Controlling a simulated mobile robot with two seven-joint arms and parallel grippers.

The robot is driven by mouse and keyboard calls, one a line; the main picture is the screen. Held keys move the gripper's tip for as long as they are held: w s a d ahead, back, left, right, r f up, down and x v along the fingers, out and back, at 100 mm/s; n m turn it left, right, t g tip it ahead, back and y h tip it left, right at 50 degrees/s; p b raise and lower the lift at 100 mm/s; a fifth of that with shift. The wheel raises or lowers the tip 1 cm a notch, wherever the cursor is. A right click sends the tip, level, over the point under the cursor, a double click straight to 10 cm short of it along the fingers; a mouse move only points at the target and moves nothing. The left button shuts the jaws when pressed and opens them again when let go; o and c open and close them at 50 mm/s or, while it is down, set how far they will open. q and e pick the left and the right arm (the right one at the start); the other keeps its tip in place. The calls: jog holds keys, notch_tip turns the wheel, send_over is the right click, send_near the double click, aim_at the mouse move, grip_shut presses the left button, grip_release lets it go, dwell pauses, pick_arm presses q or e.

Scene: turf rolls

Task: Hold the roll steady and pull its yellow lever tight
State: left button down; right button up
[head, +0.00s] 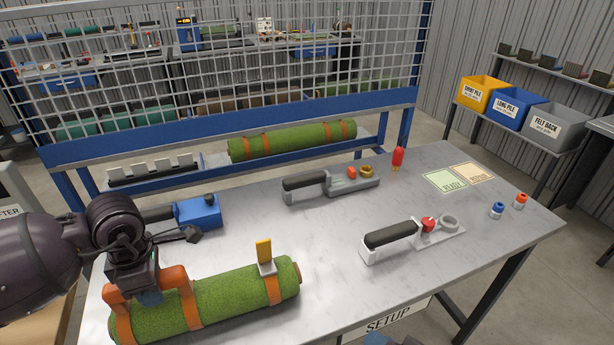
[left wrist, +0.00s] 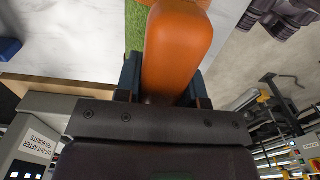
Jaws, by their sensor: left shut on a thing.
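The green turf roll (head: 232,299) lies on the near left of the table in the head view, with orange straps around it. Its yellow lever (head: 264,251) stands upright from a grey buckle (head: 267,268) on the strap near the right end. My left gripper (head: 149,297) is shut on the roll's orange handle (head: 116,296) at the left end. In the left wrist view the orange handle (left wrist: 176,50) sits between the fingers, with a strip of green turf behind. Only a small dark blue and grey part, apparently my right gripper (head: 380,340), shows at the bottom edge, apart from the roll.
On the table (head: 330,240) are a blue tool (head: 199,212), two black-handled tools (head: 330,183) (head: 412,236), a red-topped piece (head: 397,158), small blue and red caps, and two cards. Another strapped roll (head: 290,139) lies on the shelf behind.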

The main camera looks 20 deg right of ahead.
jog(key=f+n, duration=0.1)
jog(key=n, duration=0.1)
jog(key=d+f+n+h, duration=0.1)
jog(key=f+n, duration=0.1)
jog(key=n, duration=0.1)
jog(key=f+n+g+h, duration=0.1)
jog(key=f+n, duration=0.1)
jog(key=shift+w+d+n, duration=0.15)
jog(key=shift+d+n, duration=0.05)
jog(key=shift+n, duration=0.2)
